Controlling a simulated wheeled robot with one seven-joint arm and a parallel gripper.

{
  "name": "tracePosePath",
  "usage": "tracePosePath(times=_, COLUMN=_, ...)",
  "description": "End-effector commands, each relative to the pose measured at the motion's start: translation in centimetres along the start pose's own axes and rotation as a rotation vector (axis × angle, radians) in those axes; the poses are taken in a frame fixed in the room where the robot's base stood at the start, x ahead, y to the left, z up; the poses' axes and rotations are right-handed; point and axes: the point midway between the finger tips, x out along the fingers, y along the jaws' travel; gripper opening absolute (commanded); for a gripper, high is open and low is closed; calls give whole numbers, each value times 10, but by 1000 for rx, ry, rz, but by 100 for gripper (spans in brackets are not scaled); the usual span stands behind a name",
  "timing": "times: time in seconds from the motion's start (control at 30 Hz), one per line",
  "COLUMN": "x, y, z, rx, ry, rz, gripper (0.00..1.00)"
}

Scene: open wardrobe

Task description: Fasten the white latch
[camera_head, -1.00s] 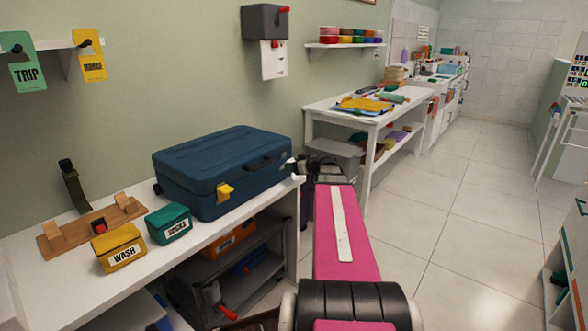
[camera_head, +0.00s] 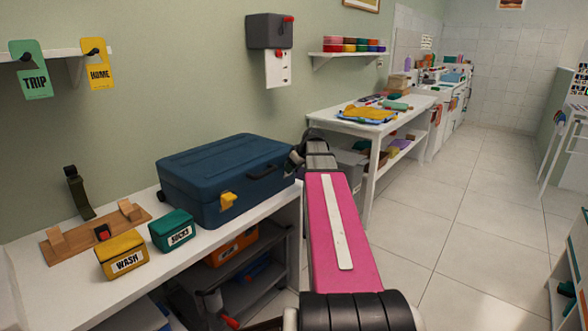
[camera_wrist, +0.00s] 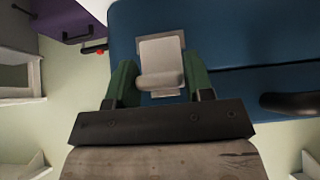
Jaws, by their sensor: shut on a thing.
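The blue suitcase (camera_head: 223,172) lies shut on the white bench, with a yellow latch (camera_head: 228,201) on its front left. In the wrist view, the white latch (camera_wrist: 161,52) sits on the blue case wall (camera_wrist: 235,35), its rounded tab (camera_wrist: 160,81) toward me. My gripper (camera_wrist: 160,72) has its green fingers on both sides of the latch and is shut on it. In the head view, my arm reaches the case's right end, where the gripper and white latch are mostly hidden. The black handle (camera_wrist: 290,103) is right of the latch in the wrist view.
A yellow WASH box (camera_head: 122,255), a green SOCKS box (camera_head: 171,230) and a wooden rack (camera_head: 70,240) stand left of the case. A grey wall box (camera_head: 268,31) hangs above. A white table (camera_head: 345,128) stands beyond my arm.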

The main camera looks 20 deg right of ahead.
Motion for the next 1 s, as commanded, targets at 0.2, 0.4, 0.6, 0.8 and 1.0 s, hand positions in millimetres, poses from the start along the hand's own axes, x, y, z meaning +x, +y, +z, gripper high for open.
tracePosePath(times=0.2, x=0, y=2, z=-3, rx=2, ry=-12, rz=4, gripper=24)
tracePosePath(times=0.4, x=0, y=2, z=-3, rx=2, ry=-12, rz=4, gripper=24)
tracePosePath(times=0.6, x=0, y=2, z=-3, rx=1, ry=-11, rz=3, gripper=67)
tracePosePath(times=0.8, x=0, y=1, z=-2, rx=0, ry=-13, rz=1, gripper=67)
tracePosePath(times=1.0, x=-11, y=1, z=-2, rx=0, ry=-13, rz=2, gripper=67)
